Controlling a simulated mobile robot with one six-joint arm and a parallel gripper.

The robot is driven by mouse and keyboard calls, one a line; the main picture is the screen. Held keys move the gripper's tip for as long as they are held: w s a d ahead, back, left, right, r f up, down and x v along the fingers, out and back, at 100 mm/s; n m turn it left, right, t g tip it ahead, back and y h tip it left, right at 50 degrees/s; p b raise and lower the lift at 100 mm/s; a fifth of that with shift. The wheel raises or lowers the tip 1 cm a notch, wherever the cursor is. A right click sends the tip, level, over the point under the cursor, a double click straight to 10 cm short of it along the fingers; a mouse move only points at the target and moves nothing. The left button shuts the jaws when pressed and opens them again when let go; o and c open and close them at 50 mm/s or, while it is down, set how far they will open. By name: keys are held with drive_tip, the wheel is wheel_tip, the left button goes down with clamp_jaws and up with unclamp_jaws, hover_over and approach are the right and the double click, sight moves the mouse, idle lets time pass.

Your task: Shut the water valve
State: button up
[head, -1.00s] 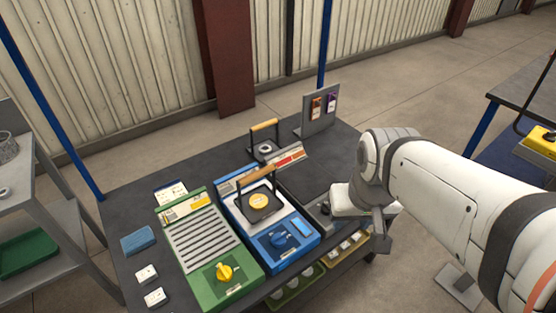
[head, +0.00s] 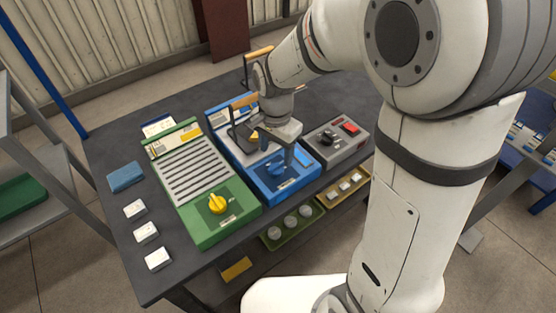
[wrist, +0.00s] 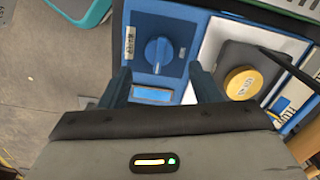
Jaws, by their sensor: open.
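A blue round valve knob with a raised grip bar (head: 276,167), which I take for the water valve, sits on the front panel of a blue unit (head: 284,190). In the wrist view the knob (wrist: 158,52) shows its bar upright in the picture, with a small label to its left. My gripper (head: 281,150) is above the blue unit, near the knob. In the wrist view my gripper (wrist: 160,75) is open and empty, its two fingers spread. The knob lies between and beyond the fingertips, apart from them. Its contact with the panel is clear.
A green unit (head: 195,180) with a yellow knob (head: 218,203) stands left of the blue unit. A grey box (head: 340,147) with a red button stands right. A yellow disc on a dark plate (wrist: 244,83) with a handle lies beside the knob.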

sight(277, 165)
wheel_tip(277, 165, down, 6)
drive_tip(key=shift+b, duration=0.4)
drive_tip(key=shift+c, duration=0.4)
drive_tip(key=shift+d, duration=0.1)
drive_tip(key=c, duration=0.9)
